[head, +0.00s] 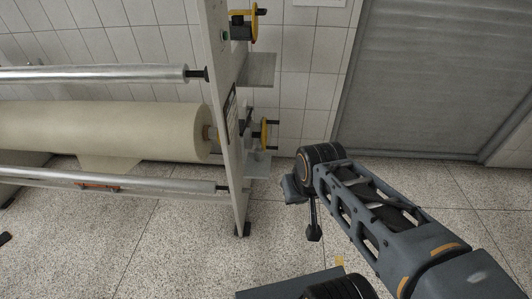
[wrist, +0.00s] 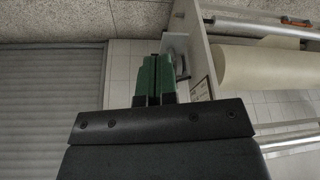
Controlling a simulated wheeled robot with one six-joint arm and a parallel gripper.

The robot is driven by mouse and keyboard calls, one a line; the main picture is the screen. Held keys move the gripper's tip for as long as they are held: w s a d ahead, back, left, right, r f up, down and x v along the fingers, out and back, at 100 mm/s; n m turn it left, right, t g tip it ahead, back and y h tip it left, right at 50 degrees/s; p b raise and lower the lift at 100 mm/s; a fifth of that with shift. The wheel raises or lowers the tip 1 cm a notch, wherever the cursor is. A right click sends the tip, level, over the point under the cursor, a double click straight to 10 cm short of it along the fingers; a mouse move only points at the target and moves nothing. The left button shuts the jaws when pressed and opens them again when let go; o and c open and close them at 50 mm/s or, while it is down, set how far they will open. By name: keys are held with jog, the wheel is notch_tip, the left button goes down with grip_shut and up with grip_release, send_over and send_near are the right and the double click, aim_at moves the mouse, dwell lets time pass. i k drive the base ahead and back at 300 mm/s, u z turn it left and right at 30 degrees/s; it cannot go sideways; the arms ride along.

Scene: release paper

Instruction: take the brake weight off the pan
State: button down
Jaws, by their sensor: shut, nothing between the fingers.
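My gripper (wrist: 154,70) shows in the wrist view as two green fingers side by side, shut with nothing between them. In the head view its fingers cannot be made out past my wrist. A small grey plate (head: 258,166), which looks like the pan, juts from the right side of the machine's end frame, low down. In the wrist view a grey plate (wrist: 179,44) shows just beyond and right of the fingertips, partly hidden by them; contact cannot be told. I cannot make out the brake weight in either view.
The pale end frame (head: 226,120) carries a large paper roll (head: 110,130) and metal rollers. Yellow handwheels (head: 264,134) and an upper grey plate (head: 258,70) stick out on its right. A grey shutter (head: 430,75) closes the back right.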

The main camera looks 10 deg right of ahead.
aim_at(258, 151)
jog(key=z, duration=1.2)
jog(key=i, duration=1.15)
jog(key=u, duration=3.65)
